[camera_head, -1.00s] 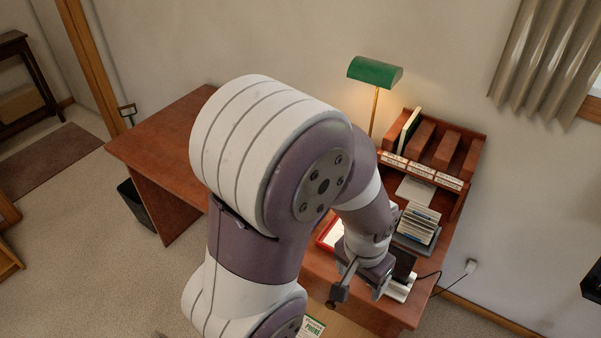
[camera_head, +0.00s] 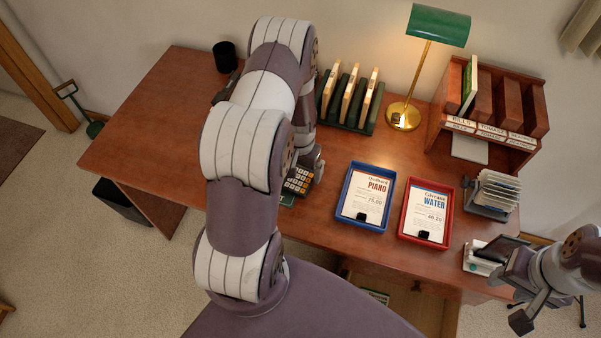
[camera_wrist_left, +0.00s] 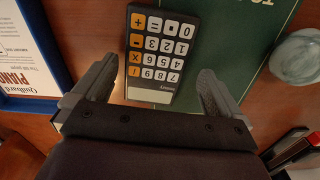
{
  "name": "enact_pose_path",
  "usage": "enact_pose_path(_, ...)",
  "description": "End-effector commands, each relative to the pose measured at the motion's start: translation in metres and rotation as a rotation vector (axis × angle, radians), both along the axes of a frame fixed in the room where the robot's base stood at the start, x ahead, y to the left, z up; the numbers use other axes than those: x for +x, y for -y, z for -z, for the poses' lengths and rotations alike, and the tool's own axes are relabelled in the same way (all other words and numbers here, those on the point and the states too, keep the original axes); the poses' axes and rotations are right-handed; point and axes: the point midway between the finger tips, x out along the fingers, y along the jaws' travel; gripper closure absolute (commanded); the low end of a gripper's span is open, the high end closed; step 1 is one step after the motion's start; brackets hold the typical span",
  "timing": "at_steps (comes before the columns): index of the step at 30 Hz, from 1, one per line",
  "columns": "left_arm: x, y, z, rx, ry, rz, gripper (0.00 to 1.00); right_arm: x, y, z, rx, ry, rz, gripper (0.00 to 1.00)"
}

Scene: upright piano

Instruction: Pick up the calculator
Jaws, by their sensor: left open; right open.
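The calculator (camera_head: 298,181) lies on the desk, partly hidden by my left arm in the head view. In the left wrist view the calculator (camera_wrist_left: 160,50), dark with white and orange keys, lies partly on a green book or folder (camera_wrist_left: 225,35). My left gripper (camera_wrist_left: 160,85) is open and empty, its fingers on either side of the calculator's near end, with no visible grip. In the head view the left fingertips are hidden. My right gripper (camera_head: 527,292) is open at the lower right, beside the desk's right end, partly cut by view and its own arm.
A blue tray (camera_head: 341,203) and a red tray (camera_head: 447,232) with papers lie right of the calculator. A card file (camera_head: 490,193), brass lamp (camera_head: 405,115), file rack (camera_head: 352,120) and letter organizer (camera_head: 490,105) stand around. The desk's left side is mostly clear.

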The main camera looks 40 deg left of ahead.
Motion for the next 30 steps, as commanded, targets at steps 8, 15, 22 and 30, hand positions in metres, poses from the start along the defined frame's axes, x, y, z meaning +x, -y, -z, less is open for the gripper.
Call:
enact_pose_path(8,0.000,0.000,0.012,0.000,0.001,0.000,0.00,0.000,0.000,0.000,0.000,0.000,0.000,0.57)
enact_pose_path(15,0.000,0.000,0.011,0.000,0.001,0.000,0.59,0.000,0.000,0.000,0.000,0.000,0.000,0.57)
enact_pose_path(22,0.000,0.000,0.011,0.000,0.001,0.000,0.59,0.000,0.000,0.000,0.000,0.000,0.000,0.57)
enact_pose_path(30,0.001,0.000,-0.014,0.002,0.004,0.000,0.59,0.000,0.000,0.003,0.000,0.000,0.000,0.57)
